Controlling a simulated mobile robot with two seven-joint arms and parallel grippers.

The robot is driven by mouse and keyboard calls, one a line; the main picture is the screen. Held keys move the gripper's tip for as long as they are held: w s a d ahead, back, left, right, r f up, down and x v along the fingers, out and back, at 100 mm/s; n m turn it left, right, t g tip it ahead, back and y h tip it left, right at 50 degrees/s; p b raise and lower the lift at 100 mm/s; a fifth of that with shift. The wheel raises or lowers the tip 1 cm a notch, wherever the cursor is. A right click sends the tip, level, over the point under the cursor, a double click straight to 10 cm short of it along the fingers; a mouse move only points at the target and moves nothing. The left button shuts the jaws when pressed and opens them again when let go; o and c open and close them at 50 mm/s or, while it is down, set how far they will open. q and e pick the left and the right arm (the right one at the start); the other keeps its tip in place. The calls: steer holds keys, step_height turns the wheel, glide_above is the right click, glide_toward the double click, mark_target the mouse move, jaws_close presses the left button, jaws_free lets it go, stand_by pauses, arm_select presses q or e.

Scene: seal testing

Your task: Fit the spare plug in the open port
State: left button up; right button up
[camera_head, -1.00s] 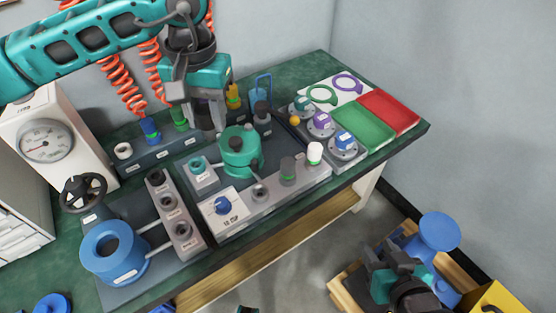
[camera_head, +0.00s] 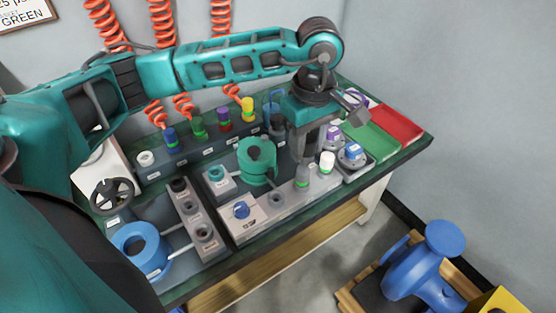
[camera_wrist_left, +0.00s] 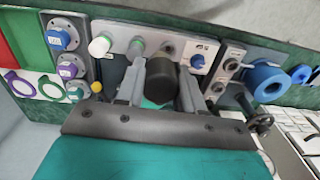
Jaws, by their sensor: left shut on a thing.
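My left gripper (camera_head: 310,152) is above the right part of the bench, pointing down, left of the green tray. In the left wrist view its fingers (camera_wrist_left: 160,92) are closed around a dark, round-ended cylinder, which looks like the spare plug (camera_wrist_left: 161,80). The plug's lower part is hidden. A long grey block (camera_head: 262,212) holds a white-topped plug (camera_head: 327,160), a grey plug with a green band (camera_head: 302,176) and an empty dark hole, the open port (camera_head: 277,198). The port also shows in the left wrist view (camera_wrist_left: 168,48), beyond the fingers. My right gripper is out of view.
A green pump-like body (camera_head: 257,162) stands behind the block. Coloured hose fittings (camera_head: 199,127) line the back. Blue- and purple-capped fittings (camera_head: 351,151), a green tray (camera_head: 372,137) and a red tray (camera_head: 397,123) are at the right. A blue ring-shaped part (camera_head: 140,250) is at left.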

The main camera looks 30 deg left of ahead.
arm_select(q)
steer(key=n, duration=0.3)
steer(key=f+n, duration=0.1)
steer(key=n, duration=0.1)
steer(key=shift+w+a+p, duration=0.1)
steer(key=shift+a+p, duration=0.2)
steer(key=shift+a, duration=0.05)
steer(key=n, duration=0.2)
steer(key=shift+a+f+n, duration=0.15)
steer(key=shift+f+n, duration=0.2)
steer(key=shift+n, duration=0.05)
steer(key=a+f+n+p, duration=0.1)
steer(key=a+f+n, duration=0.1)
steer(key=n, duration=1.1)
steer(key=s+a+f+n+p, duration=0.1)
steer(key=f+n, duration=0.4)
steer(key=n, duration=0.8)
steer(key=shift+s+a+n+p, duration=0.3)
steer(key=shift+a+p, duration=0.35)
steer(key=shift+a, duration=0.4)
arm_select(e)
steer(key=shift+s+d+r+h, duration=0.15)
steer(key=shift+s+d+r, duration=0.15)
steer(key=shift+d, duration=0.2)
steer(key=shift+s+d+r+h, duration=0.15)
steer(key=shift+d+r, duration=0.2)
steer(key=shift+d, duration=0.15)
